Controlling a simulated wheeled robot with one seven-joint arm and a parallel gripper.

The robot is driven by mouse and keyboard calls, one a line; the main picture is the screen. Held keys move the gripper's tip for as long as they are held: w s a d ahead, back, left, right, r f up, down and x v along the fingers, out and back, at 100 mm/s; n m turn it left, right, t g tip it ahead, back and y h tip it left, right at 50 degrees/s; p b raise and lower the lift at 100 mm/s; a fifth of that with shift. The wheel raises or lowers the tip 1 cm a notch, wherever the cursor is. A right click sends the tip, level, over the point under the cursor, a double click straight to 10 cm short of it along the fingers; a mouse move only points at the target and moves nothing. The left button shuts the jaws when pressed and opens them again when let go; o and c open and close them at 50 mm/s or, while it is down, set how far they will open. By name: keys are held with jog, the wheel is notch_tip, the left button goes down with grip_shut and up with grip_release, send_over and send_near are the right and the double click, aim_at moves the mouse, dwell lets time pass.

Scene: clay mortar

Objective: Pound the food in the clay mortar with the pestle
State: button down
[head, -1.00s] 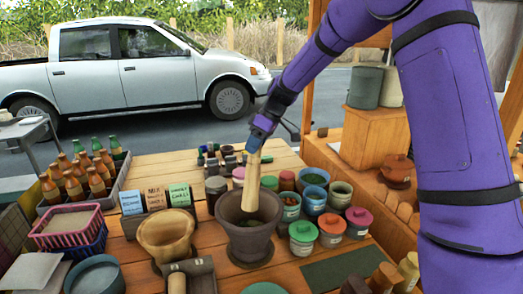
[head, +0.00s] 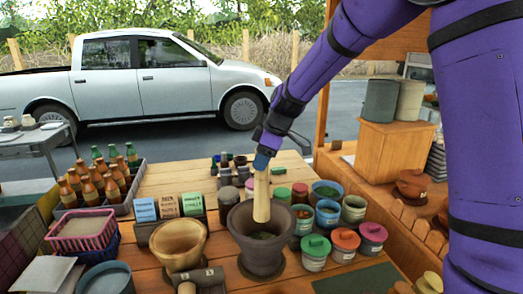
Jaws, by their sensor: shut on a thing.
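My gripper (head: 262,163) is shut on the top of the pale wooden pestle (head: 262,196). The pestle hangs nearly upright, with its lower end inside the mortar's mouth. The pestle hides part of the food, and I cannot tell whether its tip touches the food.
A tan wooden mortar (head: 178,244) stands just left, with another pestle (head: 187,288) in a dark holder in front. Lidded jars (head: 316,251) and open tins crowd the right side. Label cards (head: 169,208) and a bottle crate (head: 127,197) are at the left.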

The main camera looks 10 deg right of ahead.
aim_at(261, 185)
jog(key=shift+f, duration=4.35)
notch_tip(261, 185, down, 5)
jog(key=shift+f, duration=0.15)
notch_tip(261, 185, up, 6)
jog(key=shift+f, duration=0.25)
